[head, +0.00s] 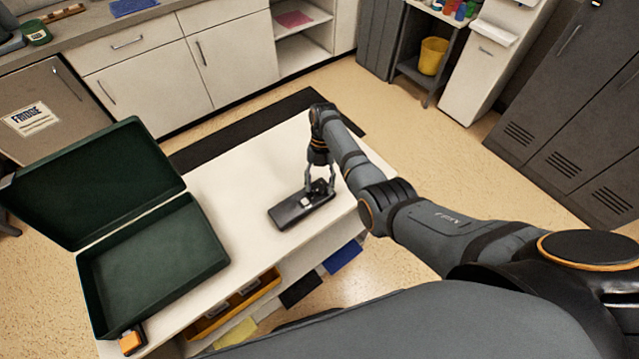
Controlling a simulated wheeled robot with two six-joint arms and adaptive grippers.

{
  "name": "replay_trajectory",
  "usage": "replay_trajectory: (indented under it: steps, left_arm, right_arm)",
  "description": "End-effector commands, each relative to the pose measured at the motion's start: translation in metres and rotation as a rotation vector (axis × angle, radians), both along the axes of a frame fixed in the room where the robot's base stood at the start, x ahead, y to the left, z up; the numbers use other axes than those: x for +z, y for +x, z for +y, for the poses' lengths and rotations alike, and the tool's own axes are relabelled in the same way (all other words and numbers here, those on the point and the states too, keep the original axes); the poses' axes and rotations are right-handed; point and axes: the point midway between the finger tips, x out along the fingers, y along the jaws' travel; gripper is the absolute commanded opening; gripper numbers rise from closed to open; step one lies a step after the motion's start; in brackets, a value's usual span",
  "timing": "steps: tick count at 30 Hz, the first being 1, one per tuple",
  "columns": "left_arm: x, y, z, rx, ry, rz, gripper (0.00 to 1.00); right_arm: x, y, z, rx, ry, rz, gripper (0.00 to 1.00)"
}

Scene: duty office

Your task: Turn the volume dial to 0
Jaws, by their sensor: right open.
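A flat black device (289,213) lies on the white tabletop, near its front edge. A small pale spot shows on its top face, by my gripper; I cannot make out whether it is the volume dial or what it reads. My right gripper (319,188) points down over the right part of the device, with its two fingers apart. It is open, and I cannot tell whether its tips touch the device. My left gripper is out of view.
An open dark green case (160,262) stands on the left of the white table (245,185), its lid raised. A small orange item (131,342) lies by its front corner. A yellow tray (235,305) sits on the shelf below. The tabletop between case and device is clear.

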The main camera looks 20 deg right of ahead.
Motion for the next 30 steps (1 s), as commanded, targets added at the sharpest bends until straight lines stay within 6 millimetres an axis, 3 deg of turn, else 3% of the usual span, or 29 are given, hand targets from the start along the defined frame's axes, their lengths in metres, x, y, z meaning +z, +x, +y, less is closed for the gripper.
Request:
replay_trajectory:
  steps: [13, 30]
  left_arm:
    - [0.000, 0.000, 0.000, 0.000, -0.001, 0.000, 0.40]
    - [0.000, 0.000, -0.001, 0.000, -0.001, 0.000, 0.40]
  right_arm:
    - [0.062, 0.024, -0.011, 0.000, 0.000, -0.002, 0.51]
    - [0.069, 0.026, -0.012, 0.000, 0.000, 0.000, 0.51]
